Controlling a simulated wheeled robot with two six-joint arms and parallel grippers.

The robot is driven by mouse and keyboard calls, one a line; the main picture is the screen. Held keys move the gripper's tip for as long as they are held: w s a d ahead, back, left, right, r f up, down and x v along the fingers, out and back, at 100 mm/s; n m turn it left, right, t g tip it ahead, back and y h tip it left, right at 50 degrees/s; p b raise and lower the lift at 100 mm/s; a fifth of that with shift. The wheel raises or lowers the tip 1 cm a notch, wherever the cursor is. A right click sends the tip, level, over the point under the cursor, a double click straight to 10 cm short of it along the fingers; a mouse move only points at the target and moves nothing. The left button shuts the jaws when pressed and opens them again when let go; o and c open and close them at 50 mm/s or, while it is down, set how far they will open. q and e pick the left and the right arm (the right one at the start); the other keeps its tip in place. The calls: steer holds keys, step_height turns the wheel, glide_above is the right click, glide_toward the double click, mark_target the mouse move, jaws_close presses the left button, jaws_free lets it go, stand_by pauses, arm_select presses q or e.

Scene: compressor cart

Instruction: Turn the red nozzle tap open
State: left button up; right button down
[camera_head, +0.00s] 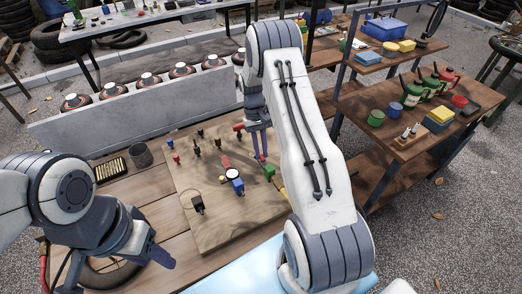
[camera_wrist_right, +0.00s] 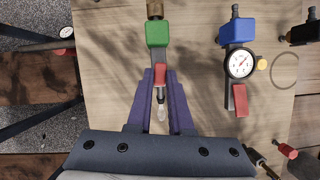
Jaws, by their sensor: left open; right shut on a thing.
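The board's fittings include a green block (camera_wrist_right: 157,33) with a grey pipe leading to a small red tap piece (camera_wrist_right: 160,76); a pale, narrow tip extends below it. My right gripper (camera_wrist_right: 162,100) has its purple fingers on either side of the red piece and pale tip, shut on it. In the head view, my right gripper (camera_head: 260,145) points down at the board beside the green block (camera_head: 268,171), and hides most of the red piece. My left gripper (camera_head: 155,255) is open and empty at the lower left, apart from the board. The tap's turn angle is hard to tell.
A blue block (camera_head: 238,186) with a round gauge (camera_head: 232,174) and a red lever (camera_wrist_right: 240,98) is close by. The wooden board (camera_head: 210,222) carries several other small fittings. A grey cup (camera_head: 141,155) stands left. Shelves with green and red cans stand right.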

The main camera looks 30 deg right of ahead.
steer(key=c, duration=0.8)
jaws_free()
steer(key=shift+r, duration=0.1)
steer(key=shift+w+r, duration=0.25)
steer(key=shift+r, duration=0.05)
steer(key=b+v, duration=0.2)
steer(key=v, duration=0.7)
steer(key=shift+r, duration=0.35)
